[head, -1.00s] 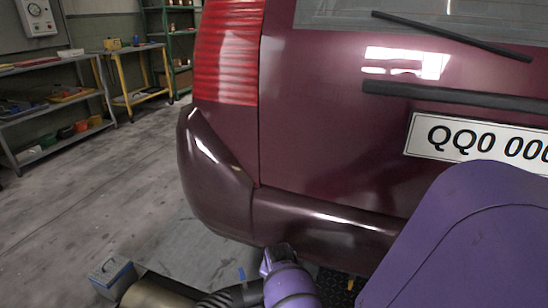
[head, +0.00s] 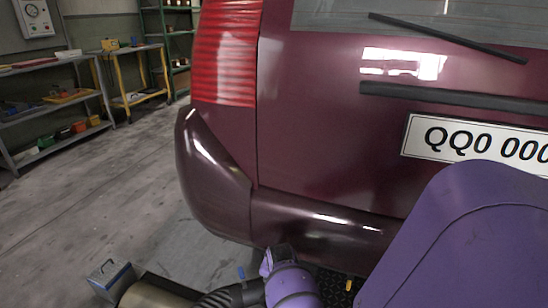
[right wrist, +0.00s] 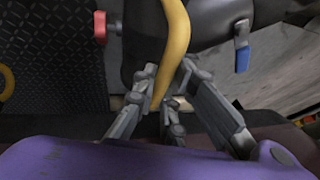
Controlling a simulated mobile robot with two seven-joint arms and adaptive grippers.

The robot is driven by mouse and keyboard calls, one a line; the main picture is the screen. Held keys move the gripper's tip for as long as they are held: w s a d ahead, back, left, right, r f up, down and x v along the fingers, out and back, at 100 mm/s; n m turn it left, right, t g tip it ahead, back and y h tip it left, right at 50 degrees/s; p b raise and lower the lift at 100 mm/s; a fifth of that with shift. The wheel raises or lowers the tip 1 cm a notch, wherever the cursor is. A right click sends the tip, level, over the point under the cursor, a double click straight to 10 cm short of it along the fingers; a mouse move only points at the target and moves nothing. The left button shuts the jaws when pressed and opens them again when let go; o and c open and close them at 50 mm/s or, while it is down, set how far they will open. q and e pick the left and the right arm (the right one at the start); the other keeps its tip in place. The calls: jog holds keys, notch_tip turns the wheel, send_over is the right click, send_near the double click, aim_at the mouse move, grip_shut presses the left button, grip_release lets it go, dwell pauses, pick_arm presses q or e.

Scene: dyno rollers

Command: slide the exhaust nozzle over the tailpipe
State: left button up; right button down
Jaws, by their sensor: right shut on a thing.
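In the right wrist view my right gripper (right wrist: 162,108) is shut on a curved yellow handle (right wrist: 178,30). The handle is attached to the dark exhaust nozzle (right wrist: 142,45), which has a red-tipped lever (right wrist: 100,28) on one side and a blue-tipped one (right wrist: 242,60) on the other. A pale, tube-like piece (right wrist: 117,103) shows behind the fingers; I cannot tell whether it is the tailpipe. In the head view the right forearm hides the gripper and most of the nozzle below the bumper (head: 320,220). My left gripper is not in view.
A ribbed black hose (head: 232,297) runs left from beside my right arm to a tan cylinder (head: 150,294) and a grey-blue box (head: 112,279). Black tread plate (head: 330,283) lies under the car. Shelves and benches stand far left, with clear floor between.

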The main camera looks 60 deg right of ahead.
jog(key=shift+w+d, duration=0.1)
dwell(0.7)
jog(key=c, duration=1.7)
grip_release()
jog(key=shift+f, duration=0.1)
jog(key=shift+s+a+f, duration=0.2)
jog(key=shift+s+a+r, duration=0.1)
jog(key=shift+r, duration=0.4)
jog(key=v, duration=1.1)
jog(key=shift+r, duration=0.1)
